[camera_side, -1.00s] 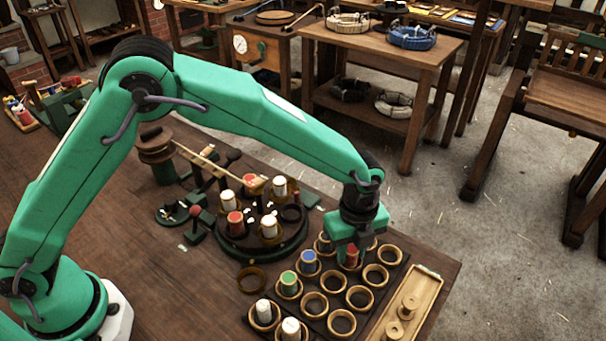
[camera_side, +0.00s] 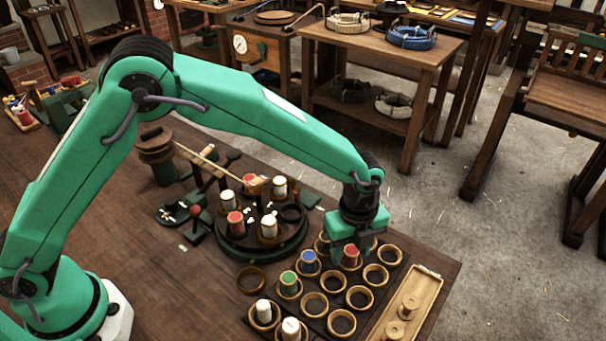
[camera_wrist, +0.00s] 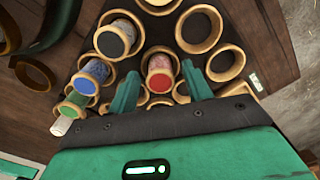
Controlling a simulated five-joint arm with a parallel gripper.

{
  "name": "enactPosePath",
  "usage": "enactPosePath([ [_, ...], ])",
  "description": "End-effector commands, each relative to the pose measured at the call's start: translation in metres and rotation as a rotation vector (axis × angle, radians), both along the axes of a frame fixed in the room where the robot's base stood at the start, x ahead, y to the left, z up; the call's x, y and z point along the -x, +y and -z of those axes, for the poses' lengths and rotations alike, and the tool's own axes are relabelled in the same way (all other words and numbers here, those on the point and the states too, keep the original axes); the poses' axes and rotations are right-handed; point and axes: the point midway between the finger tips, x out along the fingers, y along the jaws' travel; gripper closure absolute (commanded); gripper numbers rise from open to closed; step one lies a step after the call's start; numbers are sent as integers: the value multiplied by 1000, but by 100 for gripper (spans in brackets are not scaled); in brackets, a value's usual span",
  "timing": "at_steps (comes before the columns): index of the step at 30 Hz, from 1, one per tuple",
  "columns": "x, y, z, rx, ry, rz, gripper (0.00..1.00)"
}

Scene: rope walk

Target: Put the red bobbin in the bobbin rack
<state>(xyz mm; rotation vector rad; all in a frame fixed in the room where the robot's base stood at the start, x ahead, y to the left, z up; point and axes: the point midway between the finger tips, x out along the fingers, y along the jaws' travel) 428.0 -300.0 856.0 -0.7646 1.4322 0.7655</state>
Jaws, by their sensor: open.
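The red bobbin (camera_side: 351,256) stands in one of the wooden rings of the dark bobbin rack (camera_side: 336,300), at its back part. My gripper (camera_side: 350,250) is just above it, with its fingers spread on either side. In the wrist view the red-topped bobbin (camera_wrist: 160,74) sits between the two fingers of my gripper (camera_wrist: 160,92), with gaps showing on both sides. The gripper is open and holds nothing. The lower part of the bobbin is hidden by its ring.
Blue (camera_side: 308,261), green (camera_side: 289,282) and white bobbins stand in nearby rack rings; several rings are empty. A round stand (camera_side: 263,243) with red and white bobbins is to the left. A wooden tray (camera_side: 424,297) lies to the right.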

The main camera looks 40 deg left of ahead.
Motion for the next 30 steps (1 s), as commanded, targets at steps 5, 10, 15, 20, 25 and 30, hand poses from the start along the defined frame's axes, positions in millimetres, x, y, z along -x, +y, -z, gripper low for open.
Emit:
enactPosePath([
  [5,-1,-1,-15,2,-2,0,50],
  [10,-1,-1,-39,3,-4,0,50],
  [15,-1,-1,-67,3,-4,0,50],
  [20,-1,0,-92,2,-3,0,50],
  [25,0,0,-110,1,-2,0,50],
  [30,0,0,-119,1,-2,0,50],
])
